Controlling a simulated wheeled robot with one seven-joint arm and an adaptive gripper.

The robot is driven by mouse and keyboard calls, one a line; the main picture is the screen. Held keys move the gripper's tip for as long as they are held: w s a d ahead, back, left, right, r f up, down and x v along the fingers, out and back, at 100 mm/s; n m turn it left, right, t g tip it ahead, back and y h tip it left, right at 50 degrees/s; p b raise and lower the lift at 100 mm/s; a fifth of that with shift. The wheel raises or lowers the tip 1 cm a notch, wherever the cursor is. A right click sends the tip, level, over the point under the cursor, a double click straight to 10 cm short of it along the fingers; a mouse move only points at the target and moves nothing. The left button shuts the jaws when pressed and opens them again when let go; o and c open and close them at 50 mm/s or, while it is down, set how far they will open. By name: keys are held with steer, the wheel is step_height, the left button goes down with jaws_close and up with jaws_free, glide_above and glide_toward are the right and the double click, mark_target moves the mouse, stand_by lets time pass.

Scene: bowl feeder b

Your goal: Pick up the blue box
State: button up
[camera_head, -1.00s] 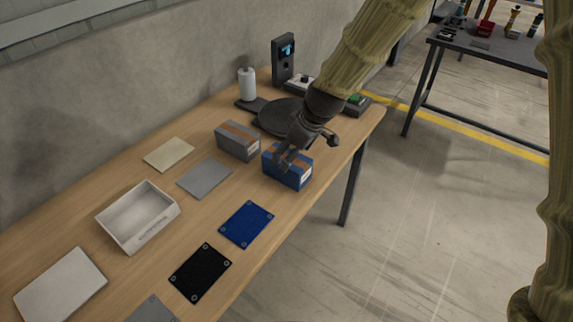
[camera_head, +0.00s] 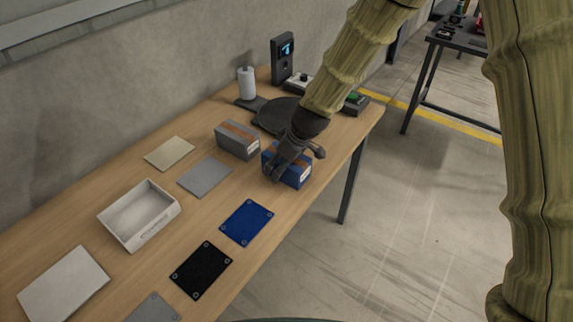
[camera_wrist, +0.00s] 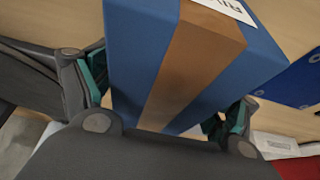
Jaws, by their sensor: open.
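The blue box (camera_head: 297,176) has a brown tape band and a white label. It stands on the wooden table near its front edge in the head view. In the wrist view the blue box (camera_wrist: 140,50) fills the middle, between the two fingers. My gripper (camera_head: 277,175) is down at the box. In the wrist view my gripper (camera_wrist: 168,100) is open, with one finger on each side of the box. I cannot tell whether the fingers touch it. Part of the box is hidden behind my gripper in the head view.
A grey box (camera_head: 237,140) stands just left of the blue box. A blue plate (camera_head: 247,222), a black plate (camera_head: 201,270) and a white tray (camera_head: 111,223) are on the table (camera_head: 150,178). A dark round disc (camera_head: 268,117) and a white bottle (camera_head: 247,84) are behind.

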steer(key=shift+f, duration=0.25)
stand_by(0.5)
steer(key=c, duration=1.3)
steer(key=shift+c, duration=0.3)
